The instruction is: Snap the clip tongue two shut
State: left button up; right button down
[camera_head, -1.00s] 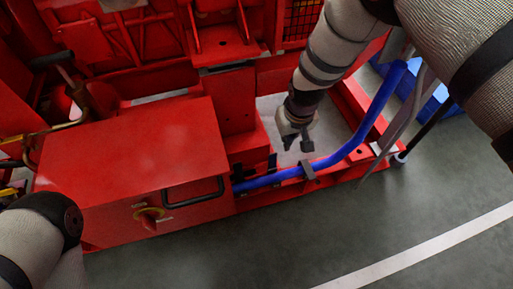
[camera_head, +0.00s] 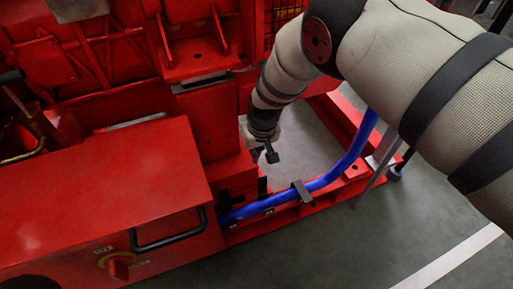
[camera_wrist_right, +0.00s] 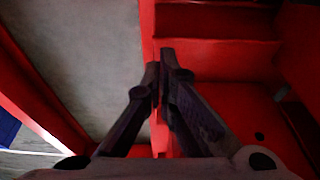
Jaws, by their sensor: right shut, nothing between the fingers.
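A blue hose (camera_head: 330,178) curves down and runs along the front rail of the red frame. A dark grey clip (camera_head: 302,192) crosses the hose. A black upright piece (camera_head: 262,187) stands beside the hose farther left, near a dark bracket (camera_head: 223,200). I cannot tell which of these is clip tongue two. My right gripper (camera_head: 268,154) points down behind the hose, above and left of the grey clip, apart from it. My left gripper is out of view.
A red box (camera_head: 95,200) with a black handle (camera_head: 170,232) and a rotary switch (camera_head: 118,266) stands at the left. A red upright post (camera_head: 210,122) is close beside my right gripper. Grey floor (camera_head: 345,240) lies open in front.

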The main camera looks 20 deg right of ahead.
aim_at(262, 185)
jog(key=x, duration=0.2)
jog(key=shift+f+b, duration=0.4)
jog(key=shift+f, duration=0.05)
jog(key=s, duration=0.2)
jog(key=s+r+p, duration=0.1)
jog(key=s, duration=0.1)
jog(key=shift+d+r, duration=0.1)
jog(key=shift+r, duration=0.1)
jog(key=shift+p, duration=0.35)
